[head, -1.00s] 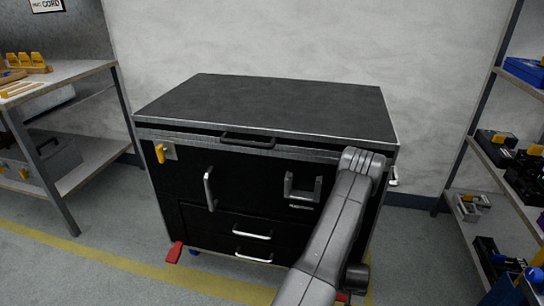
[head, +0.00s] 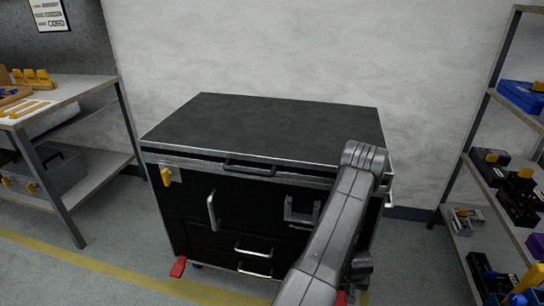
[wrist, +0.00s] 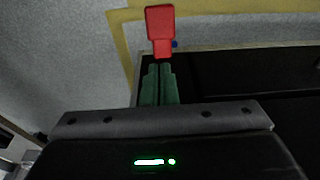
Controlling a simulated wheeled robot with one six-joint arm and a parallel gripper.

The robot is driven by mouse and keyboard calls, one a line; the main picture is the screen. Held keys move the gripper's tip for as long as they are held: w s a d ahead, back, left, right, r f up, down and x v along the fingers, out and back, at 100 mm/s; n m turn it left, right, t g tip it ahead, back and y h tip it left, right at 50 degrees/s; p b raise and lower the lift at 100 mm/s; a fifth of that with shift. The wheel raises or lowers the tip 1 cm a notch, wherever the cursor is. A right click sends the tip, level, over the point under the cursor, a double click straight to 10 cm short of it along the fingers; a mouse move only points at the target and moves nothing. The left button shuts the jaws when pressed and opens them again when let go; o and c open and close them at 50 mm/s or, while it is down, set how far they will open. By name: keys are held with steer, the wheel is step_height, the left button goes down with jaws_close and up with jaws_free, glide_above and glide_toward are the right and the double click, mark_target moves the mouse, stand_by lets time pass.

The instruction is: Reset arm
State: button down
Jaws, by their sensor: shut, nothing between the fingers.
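My arm (head: 335,225) rises from the bottom of the head view in front of the right part of a black cart (head: 262,128), its bent joint near the cart's top front edge. My gripper is hidden in the head view. In the wrist view my gripper (wrist: 159,68) shows two green fingers pressed together with nothing between them. A red pedal-like piece (wrist: 160,28) appears just beyond the fingertips; I cannot tell whether they touch it. The cart's dark side (wrist: 240,80) lies to the right of the fingers.
A workbench (head: 70,88) with a grey toolbox (head: 50,170) below stands at the left. A shelf rack (head: 478,125) with bins stands at the right. A red foot piece (head: 178,267) sticks out at the cart's lower left. A yellow floor line (head: 110,272) crosses in front.

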steer(key=shift+s+a+r+p, duration=0.1)
steer(key=shift+s+r+p, duration=0.15)
steer(key=shift+r, duration=0.8)
steer(key=shift+s+r+p, duration=0.15)
steer(key=shift+r+p, duration=0.1)
steer(key=shift+r, duration=0.75)
